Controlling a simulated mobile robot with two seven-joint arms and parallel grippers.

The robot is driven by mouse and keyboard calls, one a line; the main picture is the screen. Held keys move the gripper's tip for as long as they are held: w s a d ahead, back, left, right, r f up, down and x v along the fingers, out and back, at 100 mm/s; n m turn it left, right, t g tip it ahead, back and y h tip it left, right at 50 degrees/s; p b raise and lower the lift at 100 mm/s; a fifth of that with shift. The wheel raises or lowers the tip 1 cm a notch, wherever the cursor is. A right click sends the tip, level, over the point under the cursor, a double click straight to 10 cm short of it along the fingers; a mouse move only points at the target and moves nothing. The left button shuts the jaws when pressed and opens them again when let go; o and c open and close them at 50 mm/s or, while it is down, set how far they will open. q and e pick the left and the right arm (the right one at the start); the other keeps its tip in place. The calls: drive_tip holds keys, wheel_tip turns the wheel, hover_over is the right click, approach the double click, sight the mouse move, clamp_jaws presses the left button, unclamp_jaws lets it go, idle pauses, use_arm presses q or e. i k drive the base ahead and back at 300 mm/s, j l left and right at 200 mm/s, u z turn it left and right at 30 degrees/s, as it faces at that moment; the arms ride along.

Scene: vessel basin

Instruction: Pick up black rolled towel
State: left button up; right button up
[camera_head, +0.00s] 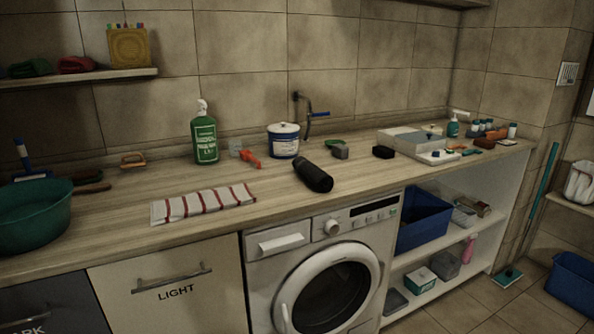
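The black rolled towel (313,175) lies on its side on the wooden counter, a little above and left of the washing machine's control panel. Its near end points toward the front right. It looks like a dark cylinder, and nothing touches it. Neither of my grippers shows in the head view.
A striped cloth (204,203) lies left of the towel on the counter (130,225). Behind stand a white tub (284,140), a green spray bottle (205,138) and an orange tool (250,159). A grey block (340,152) and a black block (383,152) are to its right. A green basin (35,218) stands far left.

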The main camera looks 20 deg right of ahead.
sight(321, 179)
drive_tip(key=i+l+u, duration=0.15)
drive_tip(key=l+u, duration=0.15)
drive_tip(key=l, duration=0.45)
drive_tip(key=l+u, duration=0.25)
drive_tip(key=l, duration=0.5)
drive_tip(key=i+l, duration=0.1)
drive_tip(key=l, duration=1.05)
drive_tip(key=l+u, duration=0.15)
drive_tip(key=l, duration=1.05)
drive_tip(key=i, duration=0.05)
